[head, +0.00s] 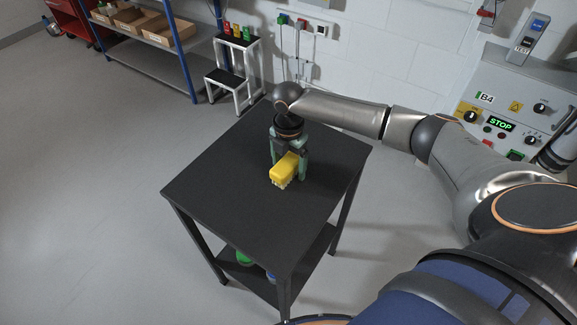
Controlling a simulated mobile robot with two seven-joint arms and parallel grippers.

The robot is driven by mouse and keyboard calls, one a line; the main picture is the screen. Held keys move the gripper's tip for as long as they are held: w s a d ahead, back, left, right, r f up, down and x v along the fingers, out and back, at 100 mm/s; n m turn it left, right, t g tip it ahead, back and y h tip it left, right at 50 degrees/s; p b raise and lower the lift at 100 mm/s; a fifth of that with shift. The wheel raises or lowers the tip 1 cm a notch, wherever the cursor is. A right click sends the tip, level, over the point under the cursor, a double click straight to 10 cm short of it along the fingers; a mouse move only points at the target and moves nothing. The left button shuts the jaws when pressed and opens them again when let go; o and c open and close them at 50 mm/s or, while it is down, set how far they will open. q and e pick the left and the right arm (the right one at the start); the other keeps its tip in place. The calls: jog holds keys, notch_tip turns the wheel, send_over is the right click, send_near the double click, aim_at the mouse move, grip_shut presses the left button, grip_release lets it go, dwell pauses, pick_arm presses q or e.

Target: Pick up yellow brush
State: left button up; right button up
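The yellow brush (284,169) is on the black table (225,190), near the middle of its top, with pale bristles facing down. My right gripper (288,167) points down over the brush, with its green fingers apart and the brush between them. I cannot tell whether the fingers press on the brush or whether it is lifted slightly off the tabletop. The far part of the brush is hidden by the gripper. My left gripper is not in view.
The tabletop around the brush is clear. Green and blue items (244,258) show on the lower shelf. A small white step stand (232,78) is behind the table, and a shelf rack with cardboard boxes (168,30) is at back left. A control panel (500,125) is at right.

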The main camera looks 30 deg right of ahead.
aim_at(290, 162)
grip_shut()
dwell(0.5)
jog(key=shift+r, duration=0.15)
jog(key=shift+r, duration=0.2)
jog(key=r, duration=0.3)
jog(key=shift+s+r, duration=0.1)
jog(key=shift+s, duration=0.15)
jog(key=s+d+r, duration=0.1)
jog(key=s+r, duration=0.8)
jog(key=s, duration=0.4)
jog(key=shift+s, duration=0.2)
jog(key=shift+d+r, duration=0.1)
jog(key=c, duration=0.5)
grip_release()
jog(key=c, duration=0.7)
